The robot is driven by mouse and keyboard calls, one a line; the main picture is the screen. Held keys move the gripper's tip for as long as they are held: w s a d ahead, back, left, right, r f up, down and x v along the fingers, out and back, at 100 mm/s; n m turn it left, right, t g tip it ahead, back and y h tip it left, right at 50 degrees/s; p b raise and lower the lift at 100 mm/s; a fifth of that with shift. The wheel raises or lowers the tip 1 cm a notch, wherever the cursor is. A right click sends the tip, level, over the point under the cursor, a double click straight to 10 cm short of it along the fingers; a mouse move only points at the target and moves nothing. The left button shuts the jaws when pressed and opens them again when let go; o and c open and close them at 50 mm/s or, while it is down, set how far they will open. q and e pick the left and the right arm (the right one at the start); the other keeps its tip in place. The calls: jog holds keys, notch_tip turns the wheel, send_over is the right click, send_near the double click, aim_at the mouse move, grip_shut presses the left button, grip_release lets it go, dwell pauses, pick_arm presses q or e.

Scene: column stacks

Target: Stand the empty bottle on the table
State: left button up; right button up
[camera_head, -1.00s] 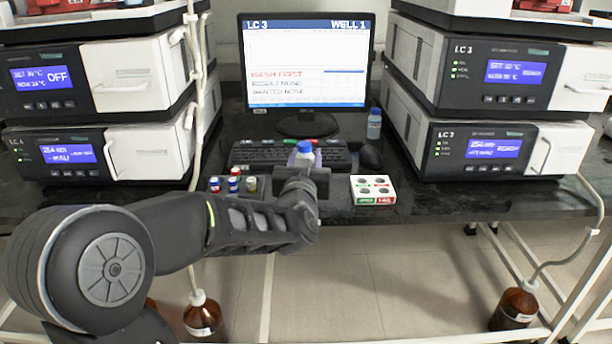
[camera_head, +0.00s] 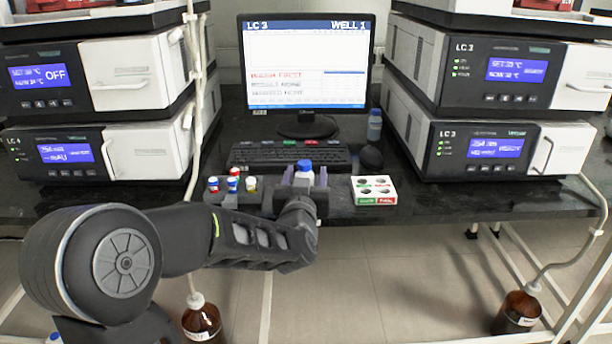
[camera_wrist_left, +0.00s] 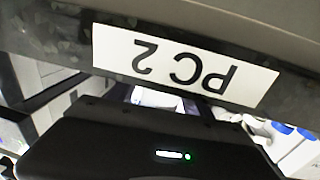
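A small bottle with a blue cap (camera_head: 305,165) is at the front middle of the table, upright as far as it shows. My left gripper (camera_head: 305,178) is around it from the front, with one purple finger on each side and a visible gap to the cap. The gripper looks open. My wrist hides the bottle's lower part and its contact with the table (camera_head: 430,205). In the left wrist view the dark gripper body fills the lower part and a "PC 2" label (camera_wrist_left: 185,68) shows upside down. My right gripper is not in view.
Capped vials (camera_head: 233,184) stand just left of the gripper. A white holder with round holes (camera_head: 373,190) is close on the right. Behind are a keyboard (camera_head: 290,155), a mouse (camera_head: 371,157), another blue-capped bottle (camera_head: 374,125) and a monitor (camera_head: 307,75). Instrument stacks flank both sides.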

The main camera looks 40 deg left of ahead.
pick_arm(q)
jog(key=shift+r, duration=0.2)
jog(key=shift+s+d, duration=0.15)
jog(key=p+v, duration=0.1)
jog(key=v, duration=0.7)
jog(key=shift+s+d, duration=0.1)
jog(key=shift+s, duration=0.15)
jog(key=shift+b+v, duration=1.55)
jog(key=shift+b, duration=2.1)
